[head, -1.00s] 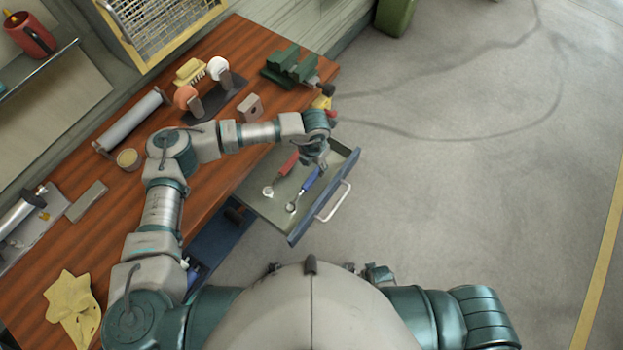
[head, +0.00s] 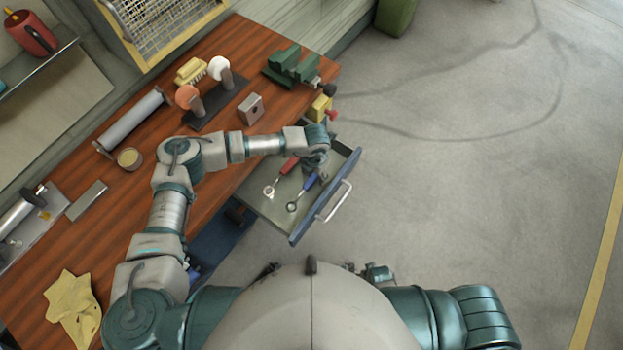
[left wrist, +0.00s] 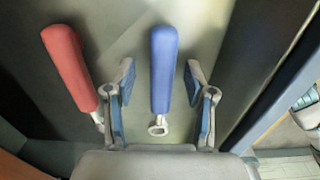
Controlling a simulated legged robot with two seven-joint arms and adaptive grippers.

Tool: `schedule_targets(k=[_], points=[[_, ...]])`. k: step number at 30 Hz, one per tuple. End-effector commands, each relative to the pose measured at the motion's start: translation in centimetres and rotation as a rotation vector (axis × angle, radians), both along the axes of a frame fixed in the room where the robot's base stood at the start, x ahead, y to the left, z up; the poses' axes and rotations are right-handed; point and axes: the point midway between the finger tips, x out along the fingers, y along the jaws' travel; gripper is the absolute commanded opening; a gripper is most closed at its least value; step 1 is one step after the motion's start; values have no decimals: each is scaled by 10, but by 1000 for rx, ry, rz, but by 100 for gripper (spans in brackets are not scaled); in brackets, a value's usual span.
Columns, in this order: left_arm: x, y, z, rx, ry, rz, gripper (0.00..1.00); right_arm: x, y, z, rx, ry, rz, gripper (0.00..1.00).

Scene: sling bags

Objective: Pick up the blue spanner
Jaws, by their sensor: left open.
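The blue spanner (head: 302,194) lies in the open drawer (head: 266,207), with its ring end toward the drawer's near left part. In the left wrist view the blue spanner (left wrist: 163,70) has its thick blue handle between my two fingers, with a gap on both sides. My left gripper (left wrist: 160,78) is open and holds nothing; in the head view it (head: 314,168) is over the handle end, which it partly hides. A small dark part (head: 378,273) at the right of my torso may be my right gripper; its jaws cannot be made out.
A red spanner (head: 281,176) lies beside the blue one in the drawer, also in the left wrist view (left wrist: 70,66). The drawer's blue front with its pale handle (head: 335,201) borders the space.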

Motion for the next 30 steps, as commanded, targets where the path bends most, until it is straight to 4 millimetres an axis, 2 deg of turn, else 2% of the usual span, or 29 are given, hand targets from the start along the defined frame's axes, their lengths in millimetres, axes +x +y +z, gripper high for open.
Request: schedule_targets(k=[14,21,30], points=[[0,-1,-3,1,1,0,54,0,0,-2,0,-1,0,83],[0,-1,-3,1,1,0,0,0,0,-2,0,-1,0,83],[0,-1,-2,1,-1,0,0,0,0,-1,0,-1,0,83]])
